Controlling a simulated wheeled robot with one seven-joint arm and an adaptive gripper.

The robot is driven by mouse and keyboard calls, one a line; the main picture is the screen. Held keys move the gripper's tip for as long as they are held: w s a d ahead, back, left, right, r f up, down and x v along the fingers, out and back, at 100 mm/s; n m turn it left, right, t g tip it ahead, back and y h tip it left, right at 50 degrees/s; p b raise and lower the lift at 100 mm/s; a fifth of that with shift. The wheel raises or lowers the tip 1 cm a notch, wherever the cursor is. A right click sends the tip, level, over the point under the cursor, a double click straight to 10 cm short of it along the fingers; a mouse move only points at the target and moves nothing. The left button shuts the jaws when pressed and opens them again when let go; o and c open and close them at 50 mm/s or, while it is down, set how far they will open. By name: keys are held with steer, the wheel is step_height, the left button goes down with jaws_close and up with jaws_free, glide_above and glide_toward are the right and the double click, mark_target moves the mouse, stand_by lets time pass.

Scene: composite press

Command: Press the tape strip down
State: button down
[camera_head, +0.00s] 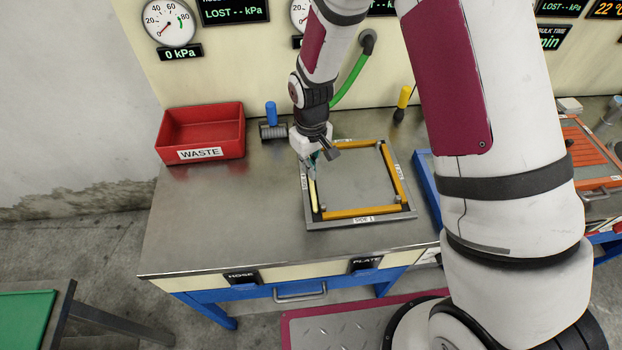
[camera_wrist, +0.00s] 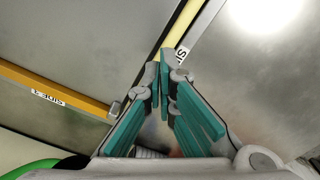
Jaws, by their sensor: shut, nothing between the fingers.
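A square plate (camera_head: 352,182) lies on the metal bench, with orange strips along its far, right and near sides. A pale yellow tape strip (camera_head: 313,198) runs along its left side. My gripper (camera_head: 313,163) is shut and empty, pointing down over the far part of the pale strip. In the wrist view, the teal fingertips (camera_wrist: 160,68) meet at the pale strip (camera_wrist: 180,28) and hide part of it. I cannot tell whether they touch it. The far orange strip (camera_wrist: 55,92) ends near a small grey block (camera_wrist: 115,109) beside the fingers.
A red WASTE bin (camera_head: 201,134) stands at the back left. A blue-handled roller (camera_head: 271,122) is behind my gripper, and a yellow-handled tool (camera_head: 402,101) stands at the back. A green hose (camera_head: 350,82) hangs from the wall. The bench's left front (camera_head: 220,215) is clear.

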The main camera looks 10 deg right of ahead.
steer(key=shift+f, duration=0.2)
steer(key=shift+f, duration=0.3)
steer(key=shift+f+b, duration=0.35)
steer(key=shift+f, duration=0.25)
stand_by(1.1)
steer(key=shift+r, duration=0.1)
steer(key=shift+r+p, duration=1.1)
steer(key=shift+r, duration=2.35)
